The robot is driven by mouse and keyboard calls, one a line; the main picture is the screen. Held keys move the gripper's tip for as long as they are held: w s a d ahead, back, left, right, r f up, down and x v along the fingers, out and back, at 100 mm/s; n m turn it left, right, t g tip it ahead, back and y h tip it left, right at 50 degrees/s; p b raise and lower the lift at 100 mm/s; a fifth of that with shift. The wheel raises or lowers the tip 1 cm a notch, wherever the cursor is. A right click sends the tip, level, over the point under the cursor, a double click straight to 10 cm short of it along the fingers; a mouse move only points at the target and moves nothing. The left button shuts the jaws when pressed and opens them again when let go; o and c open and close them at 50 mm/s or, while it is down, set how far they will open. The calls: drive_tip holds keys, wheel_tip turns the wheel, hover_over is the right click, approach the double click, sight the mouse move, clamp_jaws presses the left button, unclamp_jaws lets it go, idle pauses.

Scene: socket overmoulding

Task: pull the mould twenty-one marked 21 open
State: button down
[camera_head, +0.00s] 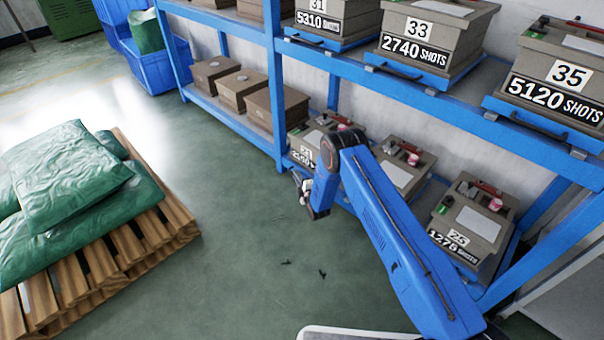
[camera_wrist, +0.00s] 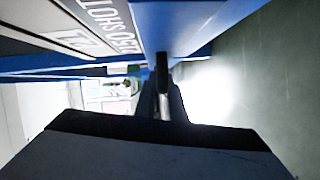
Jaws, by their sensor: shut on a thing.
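Mould twenty-one (camera_head: 318,142), a grey-brown box with a white 21 label, sits on the lower level of the blue rack, partly hidden behind my arm. In the wrist view its front plate (camera_wrist: 90,28) shows the 21 and part of a shots label, turned sideways, above a blue tray front (camera_wrist: 190,22). My gripper (camera_wrist: 163,98) is shut on the dark handle (camera_wrist: 162,68) of that blue tray. In the head view my gripper (camera_head: 303,189) is low at the rack's front, and the handle is hidden there.
Mould 25 (camera_head: 470,222) and another mould (camera_head: 400,172) stand to the right on the same level. Moulds 33 (camera_head: 432,40) and 35 (camera_head: 560,75) are above. A pallet (camera_head: 150,225) with green sacks (camera_head: 65,170) stands left.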

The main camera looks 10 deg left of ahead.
drive_tip(key=s+a, duration=1.2)
drive_tip(key=s, duration=0.3)
drive_tip(key=s+a, duration=1.1)
drive_tip(key=s, duration=0.4)
drive_tip(key=shift+s+a, duration=0.35)
drive_tip(key=c, duration=1.8)
unclamp_jaws()
drive_tip(key=shift+c, duration=0.2)
drive_tip(key=v, duration=1.7)
drive_tip(key=shift+s+d+f, duration=0.1)
drive_tip(key=shift+s, duration=0.1)
